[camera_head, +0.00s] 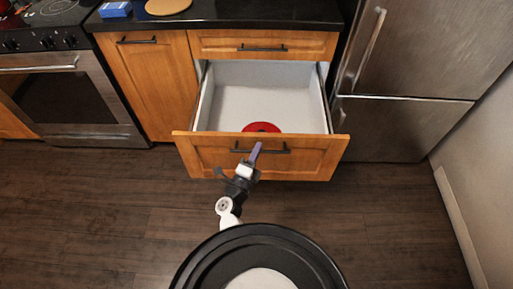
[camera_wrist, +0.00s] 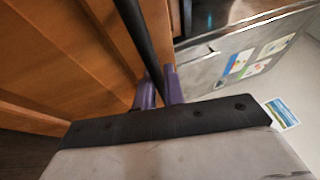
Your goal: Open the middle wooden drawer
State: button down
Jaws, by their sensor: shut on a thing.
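The middle wooden drawer (camera_head: 197,152) stands pulled far out of the cabinet, its white inside in plain view in the head view. A black bar handle (camera_head: 275,150) runs across its front. My gripper (camera_head: 255,152) is at the middle of this handle, with its purple fingers shut on it. In the wrist view the dark handle bar (camera_wrist: 135,30) runs down to between the purple fingers of my gripper (camera_wrist: 159,92). The orange wood of the drawer front (camera_wrist: 70,50) fills the left of that view.
A red round thing (camera_head: 262,127) lies in the drawer. A shut top drawer (camera_head: 264,45) is above it, with a dark counter over that. An oven (camera_head: 75,100) stands left and a steel fridge (camera_head: 410,80) right. The wooden floor in front is clear.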

jog(key=c, duration=1.5)
grip_release()
jog(key=shift+s, duration=0.1)
